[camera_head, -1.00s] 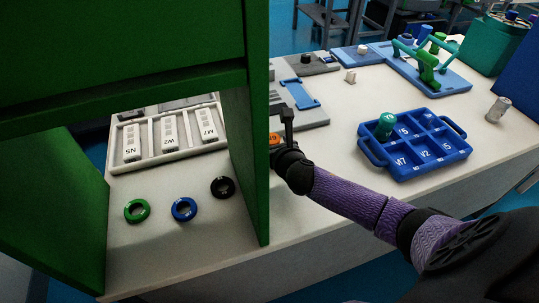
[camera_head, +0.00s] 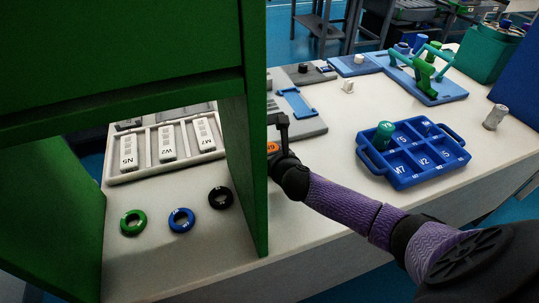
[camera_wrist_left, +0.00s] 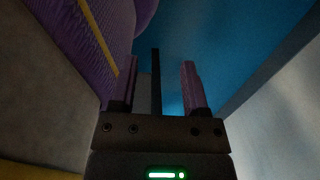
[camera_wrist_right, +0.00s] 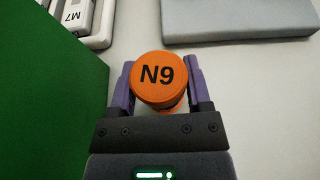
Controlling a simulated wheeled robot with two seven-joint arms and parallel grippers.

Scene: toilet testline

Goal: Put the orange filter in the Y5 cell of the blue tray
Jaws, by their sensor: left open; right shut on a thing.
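The orange filter (camera_wrist_right: 166,76), marked N9 on its top, is held between the fingers of my right gripper (camera_wrist_right: 160,90), which is shut on it. In the head view a small part of the filter (camera_head: 273,148) shows beside the green panel, close over the worktop; the panel hides the rest. The blue tray (camera_head: 376,167) lies to the right of my right gripper, apart from it. Its back middle cell (camera_head: 402,137) looks empty and its label seems to read Y5. A teal filter (camera_head: 384,133) stands in the back left cell. My left gripper (camera_wrist_left: 157,85) is open and empty.
A green shelf panel (camera_head: 247,170) stands just left of my right gripper. A grey fixture (camera_head: 300,108) lies behind. White worktop is clear before the blue tray.

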